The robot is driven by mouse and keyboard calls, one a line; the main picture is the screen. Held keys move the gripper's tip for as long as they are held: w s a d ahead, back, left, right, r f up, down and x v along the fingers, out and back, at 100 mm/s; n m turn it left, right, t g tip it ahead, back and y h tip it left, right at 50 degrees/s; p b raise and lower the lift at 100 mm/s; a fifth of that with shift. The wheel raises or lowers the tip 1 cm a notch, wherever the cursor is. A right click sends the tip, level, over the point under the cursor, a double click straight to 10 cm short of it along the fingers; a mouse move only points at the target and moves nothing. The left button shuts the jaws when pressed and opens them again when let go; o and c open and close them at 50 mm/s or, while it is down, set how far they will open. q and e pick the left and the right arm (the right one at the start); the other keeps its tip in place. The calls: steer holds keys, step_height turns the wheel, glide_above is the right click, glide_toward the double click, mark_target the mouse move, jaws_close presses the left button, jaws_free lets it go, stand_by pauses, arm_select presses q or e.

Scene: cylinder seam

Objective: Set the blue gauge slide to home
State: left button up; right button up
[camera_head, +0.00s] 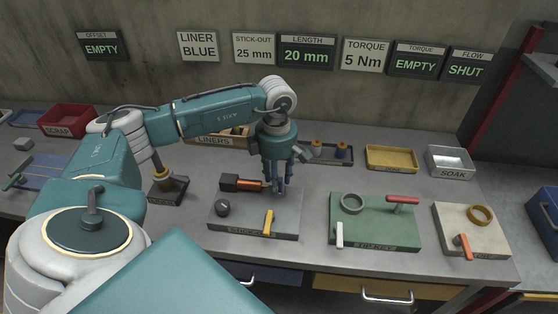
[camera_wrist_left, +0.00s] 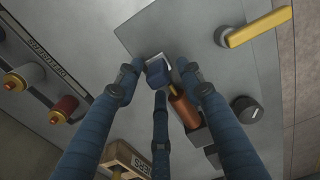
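The blue gauge slide appears as a small blue block (camera_wrist_left: 158,76) with a pale grey piece beside it, in the left wrist view. It lies at the end of a copper-orange rod (camera_wrist_left: 184,108) on the grey stick-out plate (camera_head: 225,235). My left gripper (camera_head: 277,188) points down over this plate, at the right end of the rod. In the wrist view its blue fingers (camera_wrist_left: 158,85) stand spread around the block, with gaps visible beside it. In the head view the fingers largely hide the slide. My right gripper is not in view.
The stick-out plate also carries a yellow lever (camera_head: 269,222), a dark round knob (camera_head: 222,208) and a black block (camera_head: 229,182). A green plate (camera_head: 375,238) and a beige plate (camera_head: 490,245) stand to the right. The liners box (camera_head: 215,141) is behind.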

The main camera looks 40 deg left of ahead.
arm_select(q)
steer(key=shift+d+r, duration=0.1)
steer(key=shift+r, duration=0.05)
step_height(320, 180, up, 12)
stand_by(0.5)
steer(key=shift+f, duration=0.2)
